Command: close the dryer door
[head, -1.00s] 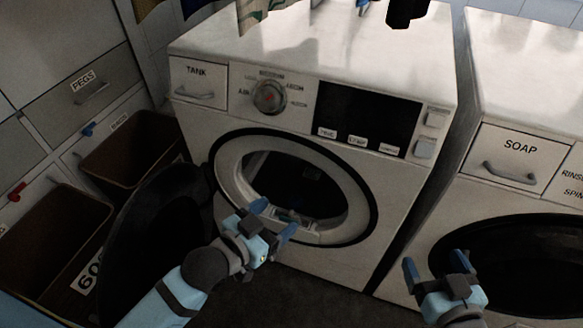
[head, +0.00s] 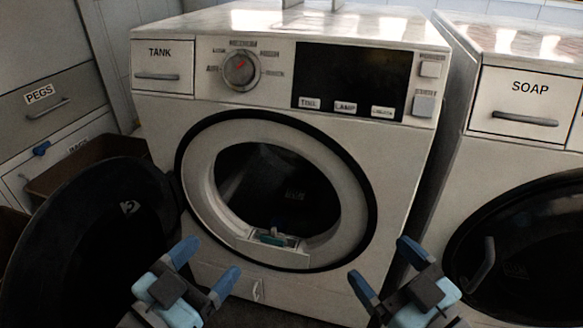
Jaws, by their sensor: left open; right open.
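The dryer (head: 400,150) is the white machine in the middle, with a TANK drawer and a dial. Its round opening (head: 280,190) is uncovered. The dark round dryer door (head: 95,235) stands swung open to the left of the opening. My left gripper (head: 207,270) is open and empty, in front of the dryer's lower left, just right of the door in the picture. I cannot tell whether it touches the door. My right gripper (head: 385,268) is open and empty, in front of the dryer's lower right.
A second white machine with a SOAP drawer (head: 525,105) and a dark, shut round door (head: 530,250) stands at the right. A brown bin (head: 85,165) and a PEGS drawer (head: 45,105) are at the left, behind the dryer door.

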